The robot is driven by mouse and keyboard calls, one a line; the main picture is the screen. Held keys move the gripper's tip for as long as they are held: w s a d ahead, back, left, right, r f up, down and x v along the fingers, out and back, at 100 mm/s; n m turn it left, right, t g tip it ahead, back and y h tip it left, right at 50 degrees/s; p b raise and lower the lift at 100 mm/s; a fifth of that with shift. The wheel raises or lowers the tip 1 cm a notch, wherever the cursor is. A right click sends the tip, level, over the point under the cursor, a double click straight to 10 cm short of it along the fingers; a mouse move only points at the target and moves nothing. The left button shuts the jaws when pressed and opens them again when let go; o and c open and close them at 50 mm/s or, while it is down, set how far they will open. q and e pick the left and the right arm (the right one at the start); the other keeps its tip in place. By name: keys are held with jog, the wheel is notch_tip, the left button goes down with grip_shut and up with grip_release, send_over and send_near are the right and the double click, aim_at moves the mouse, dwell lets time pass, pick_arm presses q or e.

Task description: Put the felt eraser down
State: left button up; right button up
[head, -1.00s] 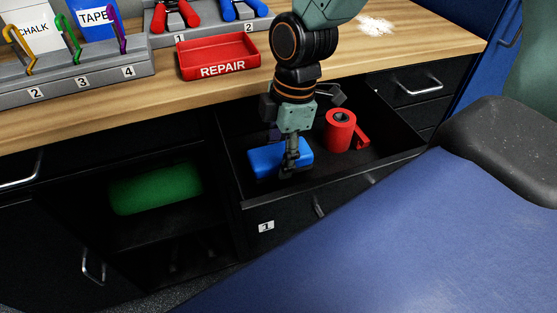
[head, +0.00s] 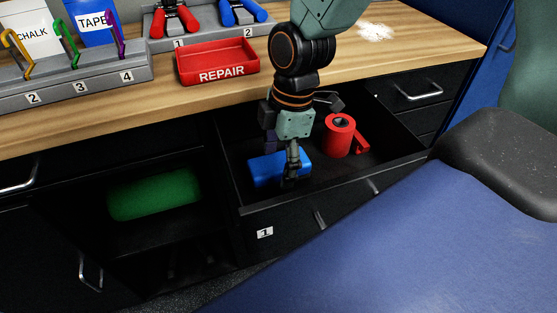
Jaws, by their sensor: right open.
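The felt eraser, a blue block (head: 263,170), lies low inside the open black drawer (head: 388,160) marked 1, at its left part. My right gripper (head: 291,180) reaches down from above into the drawer, with its fingers at the eraser's right half. The gripper is open, and its fingers and wrist hide part of the eraser. I cannot tell whether a finger still touches it. My left gripper is not in view.
A red roll (head: 339,137) with a red tail stands in the drawer, right of the gripper. A red REPAIR tray (head: 217,62) sits on the wooden bench above. A green roll (head: 154,194) lies in the left shelf.

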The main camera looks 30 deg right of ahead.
notch_tip(320, 180, up, 11)
jog(key=d+p, duration=0.1)
jog(key=p, duration=0.3)
jog(key=shift+d, duration=0.4)
jog(key=shift+s, duration=0.15)
jog(key=f+b, duration=0.1)
jog(key=f, duration=0.3)
jog(key=a+f+b, duration=0.1)
jog(key=f+b, duration=0.1)
jog(key=f, duration=0.1)
jog(key=f+b, duration=0.1)
jog(key=f, duration=0.3)
jog(key=shift+a+f+b, duration=0.3)
jog(key=shift+a+b, duration=0.05)
jog(key=shift+b, duration=0.05)
jog(key=shift+w+a, duration=0.1)
jog(key=shift+w, duration=0.15)
notch_tip(320, 180, up, 2)
jog(key=shift+r+p, duration=0.25)
jog(key=shift+p, duration=0.5)
jog(key=shift+s+r, duration=0.1)
jog(key=shift+r, duration=0.35)
jog(key=shift+f, duration=0.1)
